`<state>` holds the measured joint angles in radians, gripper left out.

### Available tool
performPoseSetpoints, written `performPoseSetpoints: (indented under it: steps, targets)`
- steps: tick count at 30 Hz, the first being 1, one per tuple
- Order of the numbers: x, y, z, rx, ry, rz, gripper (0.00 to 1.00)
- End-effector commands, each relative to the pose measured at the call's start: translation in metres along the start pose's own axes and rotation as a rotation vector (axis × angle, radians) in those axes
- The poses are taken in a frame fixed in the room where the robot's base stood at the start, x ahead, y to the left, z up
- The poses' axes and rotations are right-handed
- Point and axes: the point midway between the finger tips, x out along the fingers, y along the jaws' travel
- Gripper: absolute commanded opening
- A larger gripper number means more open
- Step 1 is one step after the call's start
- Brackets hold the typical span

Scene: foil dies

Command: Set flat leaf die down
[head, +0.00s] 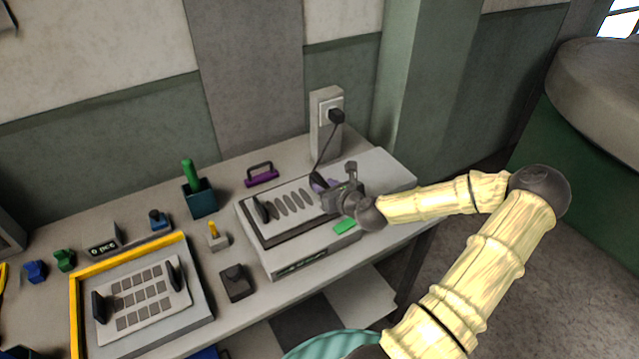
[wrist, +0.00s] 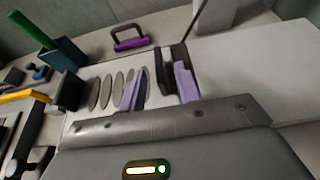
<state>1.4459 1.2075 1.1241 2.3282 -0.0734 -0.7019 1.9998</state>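The flat leaf die (head: 277,221) is a pale plate with a row of several dark leaf ovals and an upright dark handle at each end. It lies on the grey machine bed (head: 292,256). It also shows in the wrist view (wrist: 84,106), with its left handle (wrist: 70,91) and right handle (wrist: 168,62). My gripper (head: 322,185) is at the right handle. Its two lavender fingers (wrist: 161,86) are apart, one on each side of the handle; I see clear space by the left finger. Whether the right finger touches the handle I cannot tell.
A second die (head: 143,298) with a grid of squares lies in a yellow-edged stand (head: 76,318) at left. A purple handle (head: 262,178), a teal cup (head: 200,198) and a black block (head: 236,283) stand around the machine.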

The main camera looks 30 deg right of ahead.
Motion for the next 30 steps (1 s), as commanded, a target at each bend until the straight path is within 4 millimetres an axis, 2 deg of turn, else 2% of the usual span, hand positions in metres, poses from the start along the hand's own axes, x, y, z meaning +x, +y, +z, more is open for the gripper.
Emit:
performPoseSetpoints:
  steps: [3,10,30]
  targets:
    - [-0.023,0.0,-0.001,0.0,0.0,0.0,0.33]
    - [-0.048,0.001,0.0,0.0,0.0,0.002,0.33]
    - [-0.05,0.001,0.0,-0.001,0.0,0.002,0.33]
